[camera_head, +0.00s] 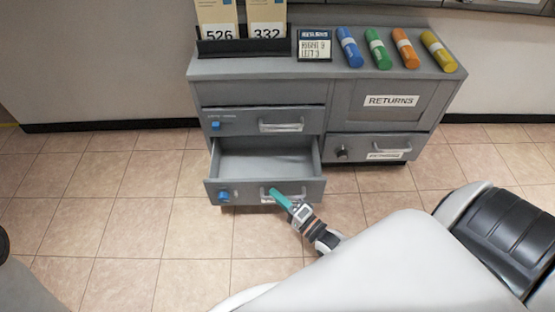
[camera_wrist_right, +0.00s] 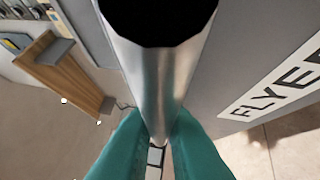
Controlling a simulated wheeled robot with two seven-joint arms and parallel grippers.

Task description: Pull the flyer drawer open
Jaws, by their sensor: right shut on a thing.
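The flyer drawer (camera_head: 231,193) is the lower left drawer of the grey cabinet (camera_head: 340,92). It is pulled out, and its empty-looking inside shows in the head view. A blue piece sits on the left of its front. My right gripper (camera_head: 276,193) is at the drawer's handle in the head view. In the right wrist view its teal fingers (camera_wrist_right: 158,135) are shut on the silver handle bar (camera_wrist_right: 160,75). A label (camera_wrist_right: 280,85) reading "FLYE", cut off by the frame edge, is on the drawer front beside the bar. My left gripper is not in view.
Closed drawers are above (camera_head: 262,119) and at the lower right (camera_head: 375,148), below a panel marked RETURNS (camera_head: 390,101). Tiled floor (camera_head: 120,220) is clear in front.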

